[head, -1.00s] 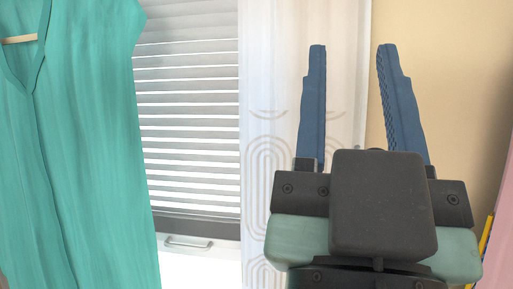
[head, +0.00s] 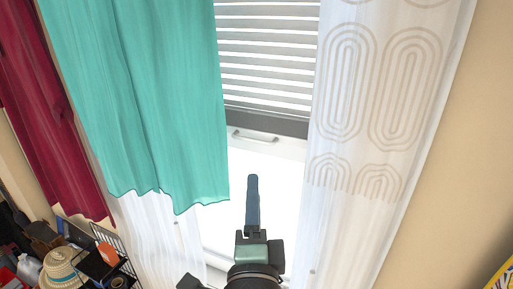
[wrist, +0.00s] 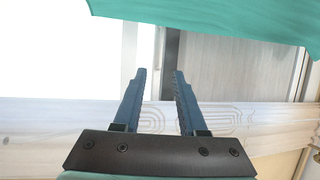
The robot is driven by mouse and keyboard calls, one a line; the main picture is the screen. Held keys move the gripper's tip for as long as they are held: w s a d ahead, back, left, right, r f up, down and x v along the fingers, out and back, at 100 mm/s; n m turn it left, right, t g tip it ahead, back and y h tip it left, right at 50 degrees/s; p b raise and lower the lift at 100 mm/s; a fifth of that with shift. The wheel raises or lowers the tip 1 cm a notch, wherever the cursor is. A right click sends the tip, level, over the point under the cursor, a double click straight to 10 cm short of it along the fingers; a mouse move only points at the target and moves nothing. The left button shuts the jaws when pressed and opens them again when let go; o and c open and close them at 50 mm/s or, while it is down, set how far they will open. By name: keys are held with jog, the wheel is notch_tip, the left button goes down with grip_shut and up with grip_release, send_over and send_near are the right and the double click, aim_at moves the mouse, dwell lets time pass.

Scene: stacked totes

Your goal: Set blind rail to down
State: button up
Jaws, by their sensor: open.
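The blind rail (head: 266,122) is a dark grey bar along the bottom of the lowered slats of the white blind (head: 266,60), partway down the window. A small handle (head: 255,136) sits on the white frame just below it. My gripper (head: 253,180) is seen edge-on in the head view, below the rail and in front of the bright lower window, apart from the rail. In the wrist view my gripper (wrist: 158,72) has two blue fingers spread apart with nothing between them. I cannot clearly identify the rail in the wrist view.
A teal garment (head: 140,100) hangs left of the blind and covers part of the window; its hem also crosses the wrist view (wrist: 220,15). A patterned white curtain (head: 385,110) hangs at the right. A dark red cloth (head: 45,110) and floor clutter, including a straw hat (head: 62,270), are at the left.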

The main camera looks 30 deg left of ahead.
jog(key=p+x, duration=0.3)
jog(key=x, duration=0.9)
jog(key=shift+p, duration=0.3)
jog(key=shift+a+r, duration=0.1)
grip_shut()
dwell(0.8)
